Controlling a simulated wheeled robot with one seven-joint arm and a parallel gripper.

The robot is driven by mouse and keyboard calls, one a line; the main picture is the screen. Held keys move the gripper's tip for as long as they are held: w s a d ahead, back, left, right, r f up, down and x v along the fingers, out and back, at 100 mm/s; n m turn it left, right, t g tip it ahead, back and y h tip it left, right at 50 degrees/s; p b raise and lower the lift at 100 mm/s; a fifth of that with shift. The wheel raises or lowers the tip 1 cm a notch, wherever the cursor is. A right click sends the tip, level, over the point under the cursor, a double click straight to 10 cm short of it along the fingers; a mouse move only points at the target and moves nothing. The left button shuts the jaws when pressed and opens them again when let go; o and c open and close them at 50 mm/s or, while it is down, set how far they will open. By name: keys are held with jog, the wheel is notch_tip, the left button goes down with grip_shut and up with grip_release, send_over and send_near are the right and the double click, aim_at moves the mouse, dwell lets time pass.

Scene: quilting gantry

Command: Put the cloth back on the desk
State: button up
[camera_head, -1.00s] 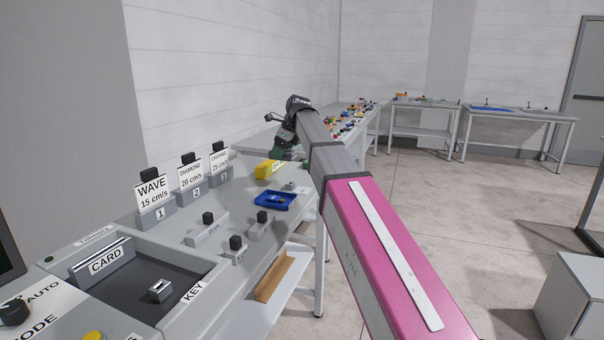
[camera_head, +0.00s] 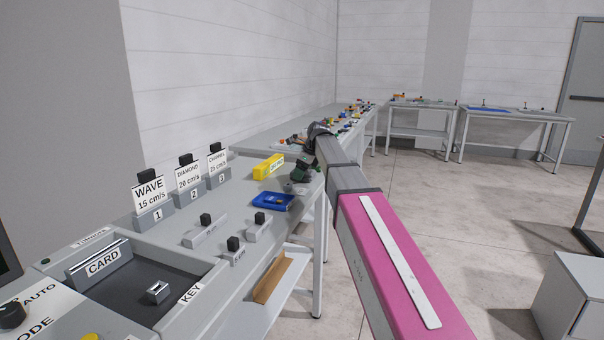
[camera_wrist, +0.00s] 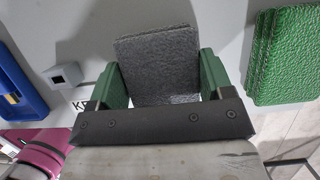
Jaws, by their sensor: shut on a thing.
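The cloth (camera_wrist: 158,62) is a dark grey folded pad in the wrist view. It sits between the two green fingers of my gripper (camera_wrist: 162,75), which is shut on it. In the head view my gripper (camera_head: 304,172) is low over the far right end of the desk (camera_head: 240,195), beyond the blue tray. The cloth cannot be made out clearly there, and whether it touches the desk top cannot be told.
A blue tray (camera_head: 273,201) and a yellow box (camera_head: 268,167) stand near my gripper. A green textured pad (camera_wrist: 284,55) and a small grey socket block (camera_wrist: 66,75) flank it in the wrist view. Labelled holders (camera_head: 152,200) line the desk's back. Open floor lies right.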

jog(key=shift+f, duration=0.2)
jog(key=o, duration=0.9)
jog(key=shift+r, duration=0.15)
jog(key=v, duration=1.2)
